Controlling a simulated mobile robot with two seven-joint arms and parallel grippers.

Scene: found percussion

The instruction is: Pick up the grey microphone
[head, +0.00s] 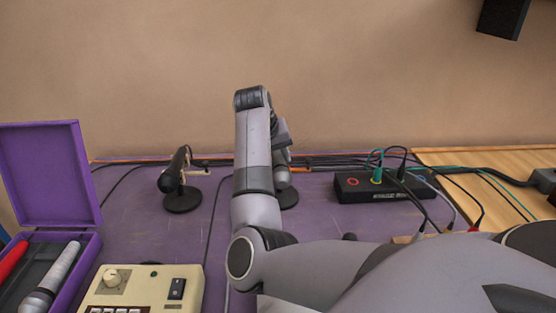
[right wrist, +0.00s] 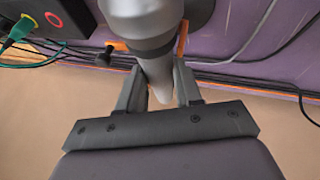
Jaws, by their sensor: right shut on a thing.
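My right gripper (right wrist: 160,84) is shut on a grey microphone (right wrist: 140,22), with one finger on each side of its narrower, pale end. In the head view this microphone (head: 283,179) shows only partly, behind my right arm, above a round black base (head: 289,198) on the purple table. My arm hides most of the gripper (head: 281,152) there. I cannot tell whether the microphone is apart from its base. My left gripper is not in view.
A black microphone (head: 174,171) stands on its own base to the left. An open purple case (head: 88,262) holds a red item and a silver one. A cream box with a knob (head: 145,284) is in front. A black cabled box (head: 385,187) lies right. Cables run along the wall.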

